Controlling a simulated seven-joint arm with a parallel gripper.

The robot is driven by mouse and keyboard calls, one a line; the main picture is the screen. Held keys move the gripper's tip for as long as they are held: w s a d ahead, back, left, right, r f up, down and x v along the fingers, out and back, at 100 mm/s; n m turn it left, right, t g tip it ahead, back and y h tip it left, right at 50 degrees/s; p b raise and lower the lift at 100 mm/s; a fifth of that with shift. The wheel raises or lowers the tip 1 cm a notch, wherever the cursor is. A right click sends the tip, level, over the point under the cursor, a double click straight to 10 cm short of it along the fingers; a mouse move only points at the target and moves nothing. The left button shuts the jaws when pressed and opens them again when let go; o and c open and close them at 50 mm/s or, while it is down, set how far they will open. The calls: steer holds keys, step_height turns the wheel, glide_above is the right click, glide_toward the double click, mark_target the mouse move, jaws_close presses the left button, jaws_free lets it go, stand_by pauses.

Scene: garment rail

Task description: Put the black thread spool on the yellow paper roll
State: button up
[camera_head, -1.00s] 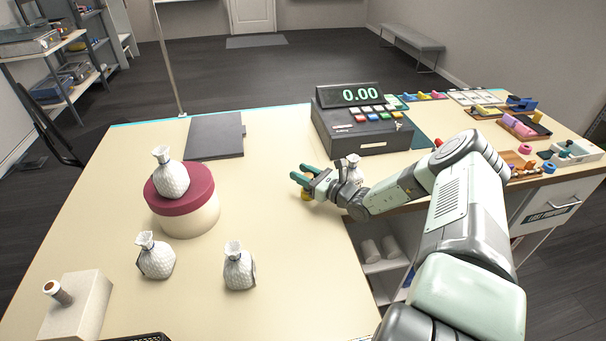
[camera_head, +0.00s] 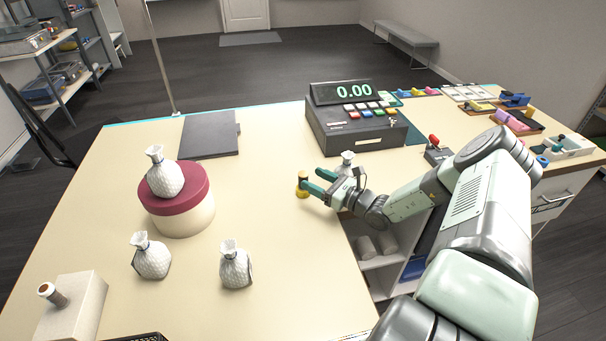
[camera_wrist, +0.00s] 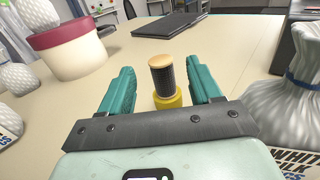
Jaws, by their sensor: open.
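The black thread spool (camera_wrist: 165,78), dark with pale wooden ends, stands upright on the yellow paper roll (camera_wrist: 168,100) in the wrist view. In the head view the spool (camera_head: 303,177) and the roll (camera_head: 302,192) show as a small stack on the table, left of my gripper. My gripper (camera_head: 312,182) is open. Its two green fingers point toward the stack; in the wrist view they lie left and right of it with visible gaps. The lower part of the roll is partly hidden by the gripper's front bar in the wrist view.
A white textured bag (camera_wrist: 298,85) stands close on the right of my gripper. The cash register (camera_head: 355,122) is behind. A round box with a maroon lid (camera_head: 203,195) bears another bag. Two more bags (camera_head: 236,268) stand at the front. The table left of the stack is clear.

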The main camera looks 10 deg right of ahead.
steer(key=v, duration=0.5)
stand_by(0.3)
steer(key=s+a+r+n+g+h, duration=0.1)
steer(key=s+a+r+n+g, duration=0.4)
steer(key=r, duration=0.4)
steer(key=s+a+r+n+g+h, duration=0.1)
steer(key=s+a+r+n+g, duration=0.25)
steer(key=r+n, duration=0.45)
steer(key=s+a+r+n+g+h, duration=0.1)
steer(key=s+a+r+n+g, duration=0.3)
steer(key=r, duration=0.6)
steer(key=s+r+n+t+h, duration=0.2)
steer(key=s+r+n+h, duration=0.2)
steer(key=s, duration=0.5)
steer(key=s+d+r+n+t+h, duration=0.1)
steer(key=s+r+n+t+h, duration=0.1)
steer(key=s+r+n+h, duration=0.2)
steer(key=s+r+n, duration=0.3)
steer(key=s+r, duration=0.1)
steer(key=s, duration=0.2)
